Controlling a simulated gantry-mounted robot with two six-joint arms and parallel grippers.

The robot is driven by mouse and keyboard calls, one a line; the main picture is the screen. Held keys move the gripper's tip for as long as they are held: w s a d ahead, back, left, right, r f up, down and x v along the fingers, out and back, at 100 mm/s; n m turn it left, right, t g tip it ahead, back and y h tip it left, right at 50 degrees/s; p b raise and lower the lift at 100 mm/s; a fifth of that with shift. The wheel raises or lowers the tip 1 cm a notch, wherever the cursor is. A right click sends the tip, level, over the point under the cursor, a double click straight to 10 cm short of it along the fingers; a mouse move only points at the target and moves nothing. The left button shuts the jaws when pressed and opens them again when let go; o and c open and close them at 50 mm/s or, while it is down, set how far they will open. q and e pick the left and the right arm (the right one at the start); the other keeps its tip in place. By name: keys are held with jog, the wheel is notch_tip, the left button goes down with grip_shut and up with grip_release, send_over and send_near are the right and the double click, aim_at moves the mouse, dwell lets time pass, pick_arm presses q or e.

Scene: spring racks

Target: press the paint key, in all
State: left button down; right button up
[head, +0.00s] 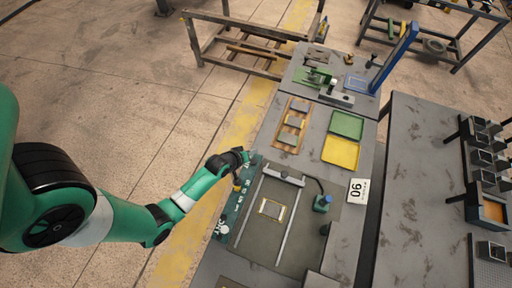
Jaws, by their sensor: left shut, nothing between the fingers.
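A dark green strip (233,213) with small pale markings runs along the left edge of the work table. The markings are too small to read, so I cannot tell which one is the paint key. My left gripper (238,183) is shut and empty over the upper part of this strip. It hides part of the strip, and I cannot tell whether its tips touch it. My right gripper is not in view.
Beside the strip, a dark plate with two rails (290,219) carries a small framed piece (272,209). Green (347,125) and yellow (341,153) trays lie beyond.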

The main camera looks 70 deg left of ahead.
pick_arm(q)
jog(key=shift+a+r, duration=0.15)
jog(key=b, duration=0.8)
send_over(253, 163)
notch_tip(253, 163, down, 8)
jog(key=shift+r, duration=0.1)
jog(key=shift+f, duration=0.45)
jog(key=shift+b, duration=0.3)
dwell(1.0)
jog(key=shift+f, duration=0.4)
jog(key=shift+s+f+b, duration=0.1)
jog(key=shift+f+b, duration=0.55)
jog(key=shift+b, duration=0.15)
dwell(0.4)
jog(key=shift+r, duration=0.15)
jog(key=shift+r+p, duration=0.9)
jog(key=shift+p, duration=0.2)
